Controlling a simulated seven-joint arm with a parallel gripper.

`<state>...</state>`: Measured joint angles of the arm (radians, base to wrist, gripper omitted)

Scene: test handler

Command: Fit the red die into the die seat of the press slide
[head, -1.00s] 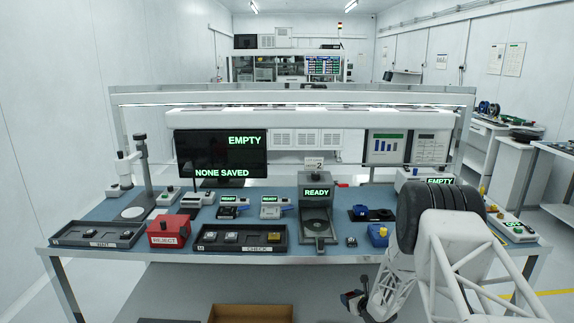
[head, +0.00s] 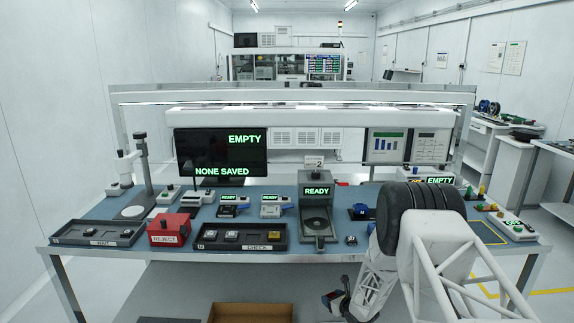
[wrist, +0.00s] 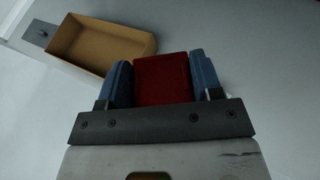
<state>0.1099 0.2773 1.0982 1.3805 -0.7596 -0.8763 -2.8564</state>
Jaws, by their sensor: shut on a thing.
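The red die (wrist: 162,82) is a red block between the blue fingers of my gripper (wrist: 161,66) in the wrist view. The fingers press on its left and right sides. In the head view my gripper (head: 333,299) hangs low in front of the bench's front edge, below bench-top height. The press (head: 317,191) stands mid-bench with a READY display. Its slide (head: 319,238) sticks out toward the front and has a dark round recess (head: 317,226) that looks empty. My gripper is below and slightly right of the slide, well apart from it.
An open cardboard box (head: 250,312) lies below the bench, and it also shows in the wrist view (wrist: 103,48). The CHECK tray (head: 285,237) and red REJECT box (head: 168,229) sit left of the press. A small part (head: 351,240) stands just right of the slide.

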